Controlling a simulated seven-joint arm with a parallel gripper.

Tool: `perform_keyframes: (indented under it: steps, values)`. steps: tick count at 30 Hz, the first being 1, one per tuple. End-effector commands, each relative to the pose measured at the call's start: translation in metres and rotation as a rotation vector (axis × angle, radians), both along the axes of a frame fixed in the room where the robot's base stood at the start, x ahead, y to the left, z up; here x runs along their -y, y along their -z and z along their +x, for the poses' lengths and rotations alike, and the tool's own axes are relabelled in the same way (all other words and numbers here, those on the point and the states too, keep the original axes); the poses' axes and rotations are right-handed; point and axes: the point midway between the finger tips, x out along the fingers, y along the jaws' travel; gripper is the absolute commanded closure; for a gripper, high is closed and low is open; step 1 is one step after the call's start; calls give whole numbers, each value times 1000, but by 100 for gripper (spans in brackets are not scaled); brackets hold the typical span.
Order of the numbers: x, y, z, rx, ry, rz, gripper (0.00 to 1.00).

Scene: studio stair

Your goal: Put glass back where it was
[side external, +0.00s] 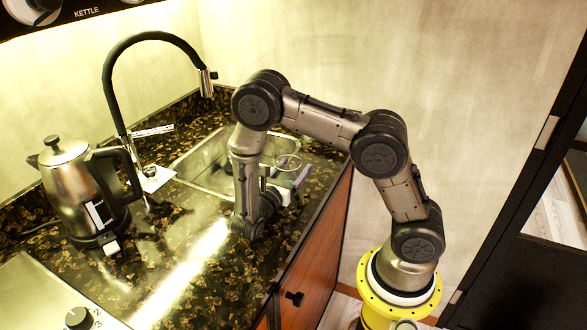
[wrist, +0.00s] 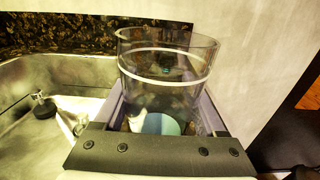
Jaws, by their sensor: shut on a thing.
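The clear glass (wrist: 166,62) stands upright between the two fingers of my gripper (wrist: 163,108) in the wrist view. My gripper is shut on it. In the side view, the glass rim (side external: 287,161) shows just past my wrist, by the right end of the sink, with my gripper (side external: 286,187) around its lower part. My wrist hides much of the glass there. I cannot tell whether the glass base touches the counter.
The metal sink (side external: 207,160) lies left of the glass, with a black faucet (side external: 150,40) behind it. A steel kettle (side external: 80,190) stands on the dark speckled counter (side external: 190,265) at left. The counter's right edge drops off close to my gripper.

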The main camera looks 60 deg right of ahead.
Motion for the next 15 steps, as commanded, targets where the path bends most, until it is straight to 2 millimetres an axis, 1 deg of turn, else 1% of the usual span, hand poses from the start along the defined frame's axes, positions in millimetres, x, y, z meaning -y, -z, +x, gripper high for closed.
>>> perform_keyframes:
  steps: [4,5,6,9,15]
  values:
    - [0,3,0,-1,0,-1,100]
    - [0,3,0,-1,0,0,24]
    - [0,3,0,0,0,0,16]
    - [0,3,0,0,0,0,0]
    - [0,3,0,0,0,0,0]
